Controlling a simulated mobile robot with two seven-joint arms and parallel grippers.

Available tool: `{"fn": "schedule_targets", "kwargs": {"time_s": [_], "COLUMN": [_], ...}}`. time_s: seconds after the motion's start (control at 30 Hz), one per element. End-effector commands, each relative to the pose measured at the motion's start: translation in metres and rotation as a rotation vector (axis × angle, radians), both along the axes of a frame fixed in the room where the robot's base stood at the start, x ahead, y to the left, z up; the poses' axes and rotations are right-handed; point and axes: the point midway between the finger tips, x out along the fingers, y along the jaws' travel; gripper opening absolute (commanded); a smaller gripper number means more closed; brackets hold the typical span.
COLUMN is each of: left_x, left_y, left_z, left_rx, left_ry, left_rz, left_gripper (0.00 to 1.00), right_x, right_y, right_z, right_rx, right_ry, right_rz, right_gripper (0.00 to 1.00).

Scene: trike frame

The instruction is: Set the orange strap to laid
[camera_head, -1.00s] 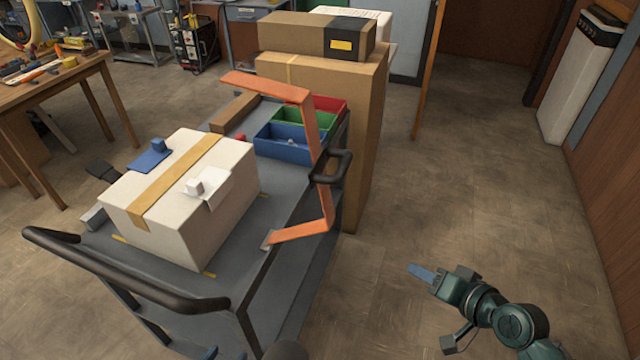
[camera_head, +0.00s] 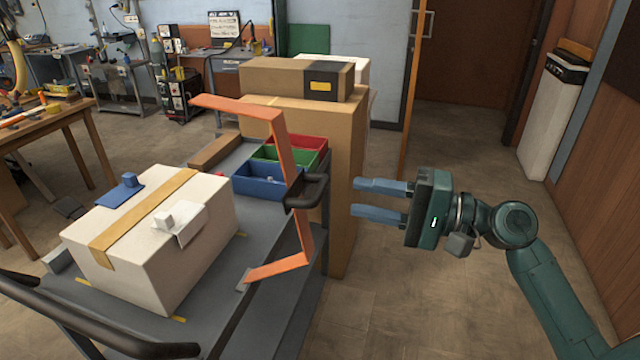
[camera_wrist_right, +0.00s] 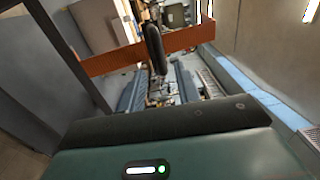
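The orange strap (camera_head: 287,150) stands as an angular band beside the grey cart (camera_head: 222,266). Its upper arm reaches left above the bins, its long part runs down past the black handle (camera_head: 307,192), and its lower end turns back to a small grey piece (camera_head: 243,282) at the cart's edge. It is not lying flat. In the right wrist view, the strap (camera_wrist_right: 110,60) crosses ahead of the fingers. My right gripper (camera_head: 356,197) is open and empty, to the right of the strap and apart from it. My left gripper is not in view.
A white box (camera_head: 130,262) with a tan tape band sits on the cart. Red, green and blue bins (camera_head: 262,188) stand behind it. Tall cardboard boxes (camera_head: 345,150) stand at the cart's far end.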

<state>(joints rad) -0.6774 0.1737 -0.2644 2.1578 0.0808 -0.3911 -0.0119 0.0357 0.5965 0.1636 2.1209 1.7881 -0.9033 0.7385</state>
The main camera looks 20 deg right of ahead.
Motion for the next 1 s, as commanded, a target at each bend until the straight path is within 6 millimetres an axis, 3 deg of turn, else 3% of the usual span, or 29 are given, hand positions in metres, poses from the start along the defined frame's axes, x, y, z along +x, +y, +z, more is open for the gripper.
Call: {"fn": "schedule_targets", "kwargs": {"time_s": [0.2,0.4,0.8,1.0], "left_x": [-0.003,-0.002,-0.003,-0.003], "left_y": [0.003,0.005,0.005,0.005], "left_z": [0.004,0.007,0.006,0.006], "left_rx": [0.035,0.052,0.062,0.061], "left_ry": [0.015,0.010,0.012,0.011], "left_rz": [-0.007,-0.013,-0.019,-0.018], "left_gripper": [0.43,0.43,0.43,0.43], "right_x": [0.026,0.040,0.044,0.044], "right_y": [0.037,0.058,0.064,0.064], "right_z": [0.005,0.003,0.001,0.001], "right_rx": [0.003,0.002,-0.001,0.000], "right_ry": [-0.001,0.000,0.001,0.000], "right_rz": [0.000,-0.002,-0.002,-0.002], "right_gripper": [0.33,0.33,0.33,0.17]}}
